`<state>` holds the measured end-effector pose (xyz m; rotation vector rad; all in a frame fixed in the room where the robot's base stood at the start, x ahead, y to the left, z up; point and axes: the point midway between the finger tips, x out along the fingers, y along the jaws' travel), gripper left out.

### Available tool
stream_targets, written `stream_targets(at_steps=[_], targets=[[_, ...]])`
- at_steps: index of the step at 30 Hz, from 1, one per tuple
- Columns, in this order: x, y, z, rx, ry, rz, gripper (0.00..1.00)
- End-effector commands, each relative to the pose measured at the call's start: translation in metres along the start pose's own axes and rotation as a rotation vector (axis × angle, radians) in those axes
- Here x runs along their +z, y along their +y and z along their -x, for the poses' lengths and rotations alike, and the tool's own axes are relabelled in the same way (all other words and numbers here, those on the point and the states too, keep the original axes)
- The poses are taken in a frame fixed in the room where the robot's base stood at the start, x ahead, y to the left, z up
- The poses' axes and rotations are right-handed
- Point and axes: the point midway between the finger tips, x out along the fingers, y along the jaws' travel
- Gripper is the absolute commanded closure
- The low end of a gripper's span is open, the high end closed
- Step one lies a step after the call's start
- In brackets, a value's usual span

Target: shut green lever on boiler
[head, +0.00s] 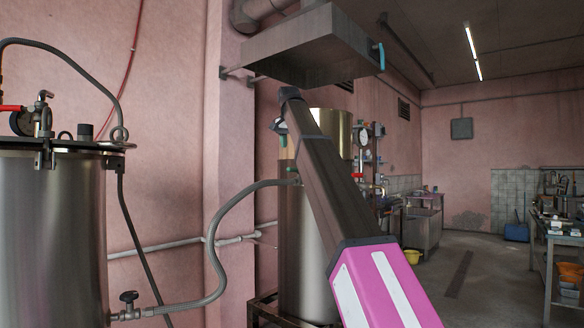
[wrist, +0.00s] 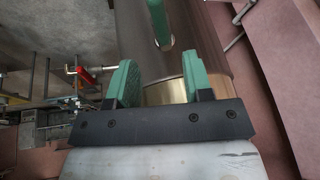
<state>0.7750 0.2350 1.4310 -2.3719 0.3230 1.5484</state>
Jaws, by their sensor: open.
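The boiler (head: 297,240) is a tall steel cylinder in the middle of the head view, partly hidden behind my arm. A small green lever (head: 292,169) shows on its side, where a grey hose joins it. In the wrist view a green bar (wrist: 160,22), which looks like this lever, stands upright against the boiler's wall at the top of the picture. My gripper (wrist: 160,75) is open, with its two green fingers well apart and nothing between them. The bar is beyond the fingertips, roughly in line with the gap, and apart from them.
A second steel vessel (head: 50,235) stands at the left, with a gauge and red-handled valve on top. A grey hose (head: 218,250) runs from it to the boiler. A metal hood (head: 312,45) hangs above my arm. Red-handled pipework (wrist: 84,72) lies left of the fingers.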

Motion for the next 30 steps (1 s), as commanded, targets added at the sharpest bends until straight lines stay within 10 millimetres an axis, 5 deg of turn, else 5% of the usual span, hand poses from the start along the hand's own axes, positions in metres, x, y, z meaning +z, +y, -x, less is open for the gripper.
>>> stream_targets(at_steps=[15, 29, 30], targets=[[0.001, 0.000, -0.084, 0.000, -0.002, 0.001, 0.54], [0.000, 0.000, -0.095, 0.000, 0.000, 0.001, 0.54], [0.000, 0.000, -0.095, 0.000, 0.000, 0.001, 0.63]])
